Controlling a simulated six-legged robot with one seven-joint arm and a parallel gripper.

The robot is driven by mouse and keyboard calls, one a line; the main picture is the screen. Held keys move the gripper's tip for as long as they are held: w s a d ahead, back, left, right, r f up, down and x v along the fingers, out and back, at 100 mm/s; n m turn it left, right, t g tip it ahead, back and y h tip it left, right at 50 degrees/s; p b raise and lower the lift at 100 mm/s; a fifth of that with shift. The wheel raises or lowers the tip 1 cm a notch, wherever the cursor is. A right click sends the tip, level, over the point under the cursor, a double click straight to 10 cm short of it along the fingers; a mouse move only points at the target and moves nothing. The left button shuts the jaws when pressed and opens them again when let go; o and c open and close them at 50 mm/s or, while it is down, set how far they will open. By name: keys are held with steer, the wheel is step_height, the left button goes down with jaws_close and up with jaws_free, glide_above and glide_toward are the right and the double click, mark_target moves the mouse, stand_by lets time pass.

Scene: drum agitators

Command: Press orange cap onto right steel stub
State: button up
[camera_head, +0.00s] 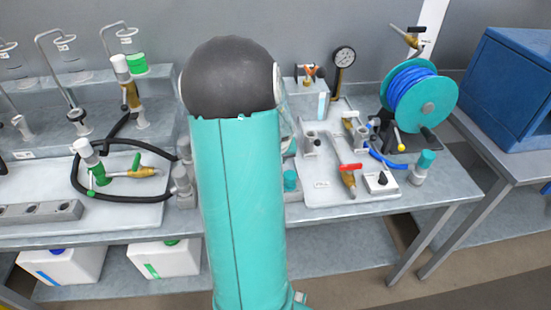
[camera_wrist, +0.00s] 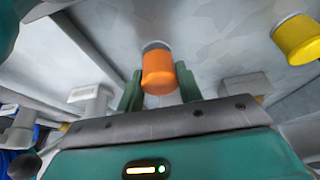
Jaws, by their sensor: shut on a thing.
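The orange cap (camera_wrist: 158,74) is in the middle of the wrist view, between the two green fingers of my gripper (camera_wrist: 159,88). The fingers are shut on it. A short grey metal round (camera_wrist: 156,46) shows at the cap's far end; I cannot tell whether it is the steel stub or part of the cap, nor whether the two are fitted together. In the head view my arm hides my gripper and the cap, and I cannot pick out the right steel stub there.
A yellow capped piece (camera_wrist: 298,40) is at the right of the wrist view. In the head view, a blue hose reel (camera_head: 420,98), a pressure gauge (camera_head: 344,57) and a red-handled valve (camera_head: 349,168) stand on the right bench. A black hose (camera_head: 74,178) lies at left.

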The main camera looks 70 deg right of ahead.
steer(key=shift+f, duration=0.55)
stand_by(0.8)
steer(key=o, duration=1)
steer(key=shift+o, duration=0.2)
steer(key=shift+r, duration=2.05)
